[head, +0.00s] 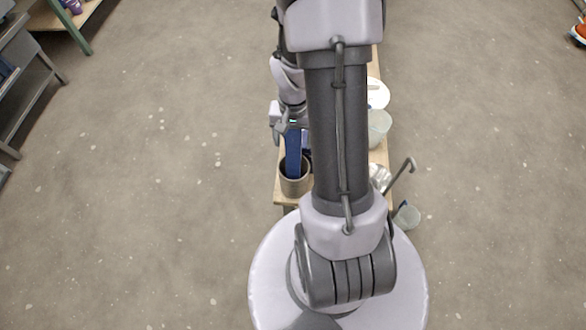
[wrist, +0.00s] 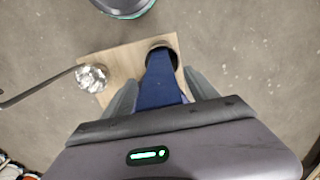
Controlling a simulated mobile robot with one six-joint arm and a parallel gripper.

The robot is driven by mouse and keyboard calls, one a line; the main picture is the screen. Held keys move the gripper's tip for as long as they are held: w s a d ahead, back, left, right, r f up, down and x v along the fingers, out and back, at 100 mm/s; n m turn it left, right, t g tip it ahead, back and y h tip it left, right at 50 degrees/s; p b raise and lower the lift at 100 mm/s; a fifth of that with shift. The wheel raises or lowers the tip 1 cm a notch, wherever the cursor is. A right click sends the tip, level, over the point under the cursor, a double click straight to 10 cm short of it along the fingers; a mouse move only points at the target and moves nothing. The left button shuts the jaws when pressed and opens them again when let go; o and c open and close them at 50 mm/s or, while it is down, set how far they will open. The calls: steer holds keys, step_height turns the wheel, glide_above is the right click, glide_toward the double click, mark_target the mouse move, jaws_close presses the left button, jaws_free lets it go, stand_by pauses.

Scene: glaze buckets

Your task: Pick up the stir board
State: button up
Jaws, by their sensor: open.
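The stir board is most likely the blue flat board (head: 293,150) standing upright in a grey-brown pot (head: 296,187) on the left side of a low wooden bench (head: 283,200). In the wrist view the blue board (wrist: 158,85) rises from the dark mouth of the pot (wrist: 162,44) towards me. My gripper (head: 290,124) is at the board's upper part. In the wrist view its two grey fingers (wrist: 162,90) are apart, one on each side of the board. I cannot tell whether either finger touches it. The board's top end is hidden by the gripper body.
A metal ladle (wrist: 92,77) with a long hooked handle is beside the pot on the bench. A pale bucket (head: 378,127) and a white disc (head: 377,93) are farther along it. Another bucket (head: 407,216) stands on the floor at right. The surrounding floor is mostly clear.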

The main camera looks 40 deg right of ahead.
steer(key=shift+r, duration=0.15)
jaws_close()
steer(key=shift+r, duration=0.15)
